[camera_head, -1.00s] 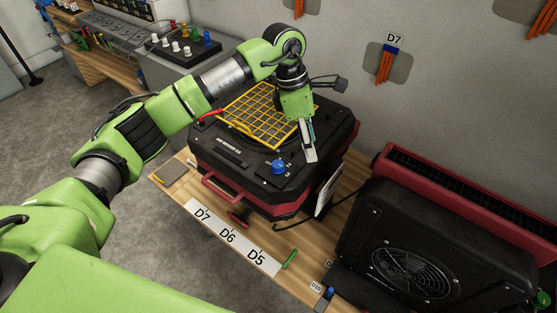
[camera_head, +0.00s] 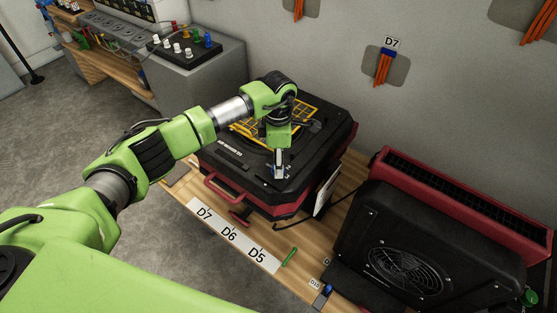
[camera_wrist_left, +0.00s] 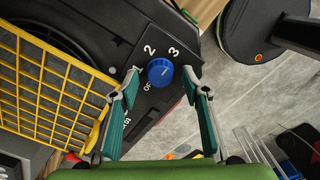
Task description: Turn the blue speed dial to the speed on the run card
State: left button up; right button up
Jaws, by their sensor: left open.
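The blue speed dial (camera_wrist_left: 160,73) sits on the black top of the red and black machine (camera_head: 228,157). In the left wrist view the marks OFF, 1, 2 and 3 surround it; I cannot tell for sure which mark it points to. My left gripper (camera_wrist_left: 161,80) is open, its two fingers on either side of the dial with gaps visible. In the head view my left gripper (camera_head: 279,172) is above the front of the machine top and mostly hides the dial. A white card (camera_head: 327,189) hangs on the machine's right side; its writing is unreadable. My right gripper is not in view.
A yellow grille (camera_head: 308,110) covers the machine's top behind the gripper. A second black and red unit (camera_head: 370,235) stands at the right. A label strip (camera_head: 229,235) reads D7, D6, D5 on the bench, near a green stick (camera_head: 290,256).

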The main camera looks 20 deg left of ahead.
pick_arm(q)
jog(key=shift+f, duration=0.6)
jog(key=c, duration=1.1)
